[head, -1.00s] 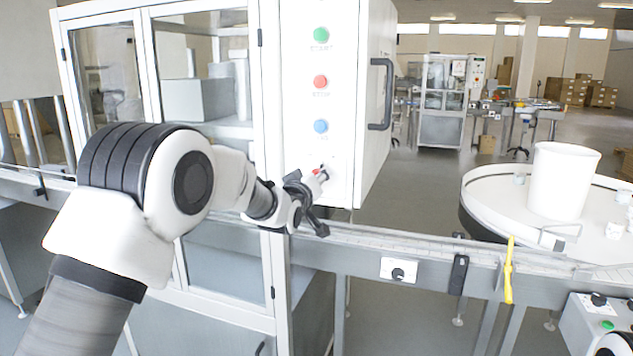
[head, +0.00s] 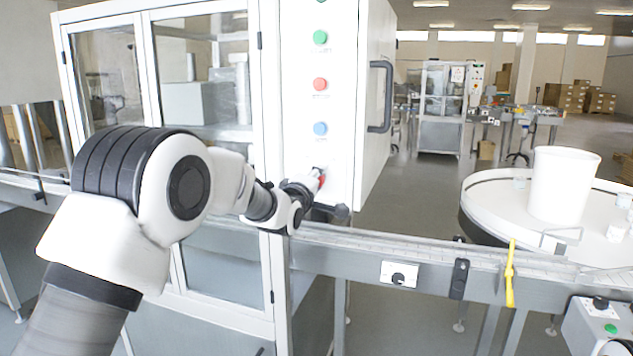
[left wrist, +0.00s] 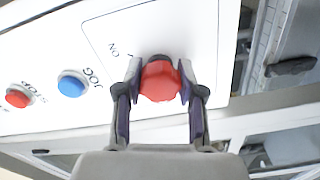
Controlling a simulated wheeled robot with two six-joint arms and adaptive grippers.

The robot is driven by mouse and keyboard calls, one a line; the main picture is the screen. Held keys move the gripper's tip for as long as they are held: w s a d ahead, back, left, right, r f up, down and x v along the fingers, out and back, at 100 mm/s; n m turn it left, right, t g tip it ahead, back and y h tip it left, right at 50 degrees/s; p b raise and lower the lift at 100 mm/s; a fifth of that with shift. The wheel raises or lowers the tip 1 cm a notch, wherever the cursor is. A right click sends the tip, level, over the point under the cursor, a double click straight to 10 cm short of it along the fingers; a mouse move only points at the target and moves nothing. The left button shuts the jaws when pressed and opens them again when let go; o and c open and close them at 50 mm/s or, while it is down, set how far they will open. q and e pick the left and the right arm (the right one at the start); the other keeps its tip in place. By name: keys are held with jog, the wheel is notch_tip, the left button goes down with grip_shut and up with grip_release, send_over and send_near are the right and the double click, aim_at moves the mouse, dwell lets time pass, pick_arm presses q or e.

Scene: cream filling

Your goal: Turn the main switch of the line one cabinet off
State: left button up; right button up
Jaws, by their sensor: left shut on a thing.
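The line one cabinet (head: 375,100) is white, with a column of green, red and blue buttons on its front panel. Its main switch is a red knob (left wrist: 160,82) below the blue button, with a black part behind it and the marking "ON" on the plate beside it. My left gripper (left wrist: 158,90) has one finger on each side of the red knob and is shut on it. In the head view the left gripper (head: 318,190) is at the lower panel and covers part of the knob (head: 321,178). My right gripper is not in view.
The blue JOG button (left wrist: 72,84) and red STOP button (left wrist: 18,96) lie beside the switch plate. A conveyor rail (head: 440,252) runs below the panel. A round table (head: 480,205) with a white bin (head: 563,185) stands at the right.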

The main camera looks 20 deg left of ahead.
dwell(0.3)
pick_arm(q)
jog(key=o, duration=1.2)
jog(key=shift+c, duration=0.2)
jog(key=s, duration=1.2)
jog(key=shift+a, duration=0.15)
jog(key=shift+f, duration=0.1)
